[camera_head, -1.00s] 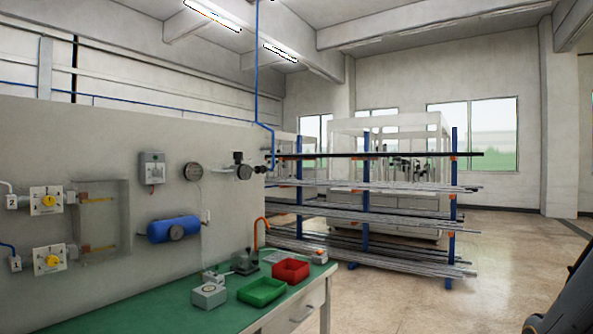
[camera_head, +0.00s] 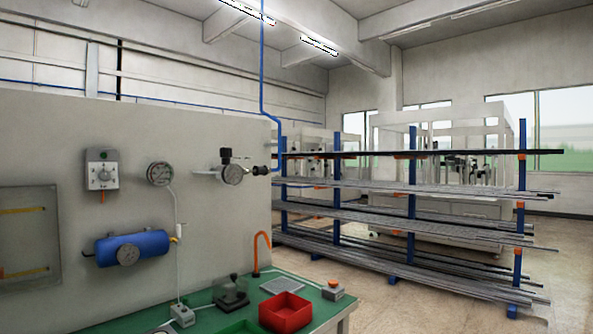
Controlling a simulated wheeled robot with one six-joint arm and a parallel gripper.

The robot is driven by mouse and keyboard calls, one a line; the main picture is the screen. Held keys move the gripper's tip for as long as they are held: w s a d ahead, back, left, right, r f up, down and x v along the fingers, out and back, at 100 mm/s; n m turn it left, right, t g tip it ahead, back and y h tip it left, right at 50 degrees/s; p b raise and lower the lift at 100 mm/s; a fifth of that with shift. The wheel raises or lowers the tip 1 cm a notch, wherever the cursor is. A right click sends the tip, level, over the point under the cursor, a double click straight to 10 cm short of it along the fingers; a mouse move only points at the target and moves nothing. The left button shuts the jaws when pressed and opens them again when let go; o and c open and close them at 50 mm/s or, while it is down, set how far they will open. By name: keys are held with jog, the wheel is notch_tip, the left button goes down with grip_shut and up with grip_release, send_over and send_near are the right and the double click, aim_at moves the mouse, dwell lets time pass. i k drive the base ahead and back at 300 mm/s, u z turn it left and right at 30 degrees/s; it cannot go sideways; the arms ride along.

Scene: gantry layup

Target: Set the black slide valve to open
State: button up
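A small black fitting (camera_head: 262,170) sits at the right end of a short pipe assembly on the grey wall panel, by the panel's right edge. It may be the black slide valve, but it is too small to tell, and its position cannot be read. To its left is a round regulator with a gauge (camera_head: 232,174) and a black knob on top. My gripper is not in view.
A green-topped bench (camera_head: 270,290) stands below the panel, holding a red bin (camera_head: 286,312) and small devices. A blue tank (camera_head: 132,247) and a dial gauge (camera_head: 160,173) are on the panel. A pipe rack (camera_head: 411,195) stands right, with open floor before it.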

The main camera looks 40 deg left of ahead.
aim_at(264, 169)
jog(key=u, duration=0.1)
jog(key=i, duration=1.45)
jog(key=u, duration=1.15)
jog(key=i, duration=0.9)
jog(key=u, duration=0.9)
